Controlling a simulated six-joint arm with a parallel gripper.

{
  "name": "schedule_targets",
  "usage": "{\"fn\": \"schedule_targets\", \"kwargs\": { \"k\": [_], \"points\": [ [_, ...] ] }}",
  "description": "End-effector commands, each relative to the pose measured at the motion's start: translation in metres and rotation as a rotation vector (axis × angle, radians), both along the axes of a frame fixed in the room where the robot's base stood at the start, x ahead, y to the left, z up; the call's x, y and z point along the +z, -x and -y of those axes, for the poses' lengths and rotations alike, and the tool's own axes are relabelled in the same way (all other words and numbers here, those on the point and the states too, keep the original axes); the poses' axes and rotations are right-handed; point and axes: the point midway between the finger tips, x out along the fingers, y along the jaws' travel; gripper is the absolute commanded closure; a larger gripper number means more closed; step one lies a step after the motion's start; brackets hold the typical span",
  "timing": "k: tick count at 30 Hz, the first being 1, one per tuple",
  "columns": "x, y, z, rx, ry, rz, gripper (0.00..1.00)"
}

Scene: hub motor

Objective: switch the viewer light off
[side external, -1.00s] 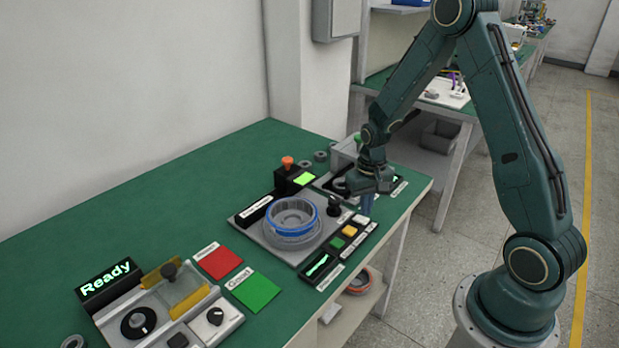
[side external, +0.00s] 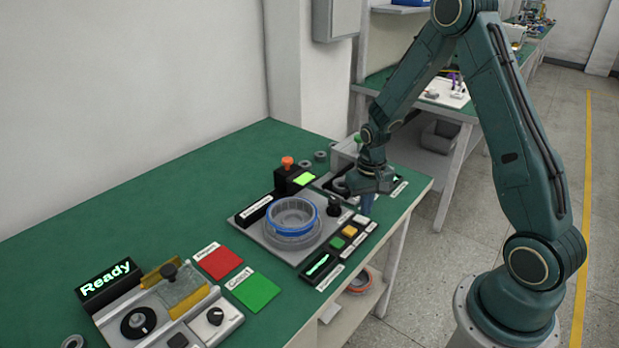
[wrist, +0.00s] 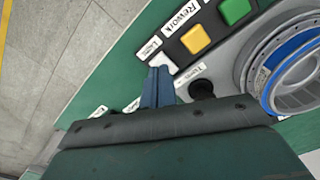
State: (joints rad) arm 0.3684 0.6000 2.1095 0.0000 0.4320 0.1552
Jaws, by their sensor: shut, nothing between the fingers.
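A control strip runs along the front of the motor station, with a white button (side external: 360,219), a yellow button (side external: 348,231) and a green button (side external: 337,243). In the wrist view the yellow button (wrist: 195,40) and green button (wrist: 235,10) show clearly. The white button (wrist: 161,63) is partly hidden by my fingers; the small label by it is too blurred to read surely. My gripper (side external: 367,205) is shut and empty, its blue fingers pointing down just beyond the white button. In the wrist view the fingertips (wrist: 158,72) overlap that button's edge; contact cannot be told.
A black knob (side external: 334,207) stands close beside my fingers. The hub motor (side external: 291,220), with a blue ring, sits on the grey station. A lit green screen (side external: 304,179) is behind it. Red (side external: 219,261) and green (side external: 255,291) pads lie to the left.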

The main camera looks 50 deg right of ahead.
Motion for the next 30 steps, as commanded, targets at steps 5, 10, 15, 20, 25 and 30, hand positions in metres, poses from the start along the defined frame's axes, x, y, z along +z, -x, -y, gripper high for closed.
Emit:
{"fn": "schedule_targets", "kwargs": {
  "k": [5,10,15,20,25,30],
  "points": [
    [0.0000,0.0000,0.0000,0.000,0.000,0.000,1.00],
    [-0.0004,0.0000,0.0000,0.000,0.000,0.000,1.00],
    [-0.0018,0.0000,0.0000,0.000,0.000,0.000,1.00],
    [-0.0035,0.0000,0.0000,0.000,0.000,-0.001,1.00],
    [-0.0053,0.0000,0.0000,0.000,0.000,-0.001,1.00],
    [-0.0072,-0.0001,0.0000,0.000,0.000,0.000,1.00]
  ]
}}
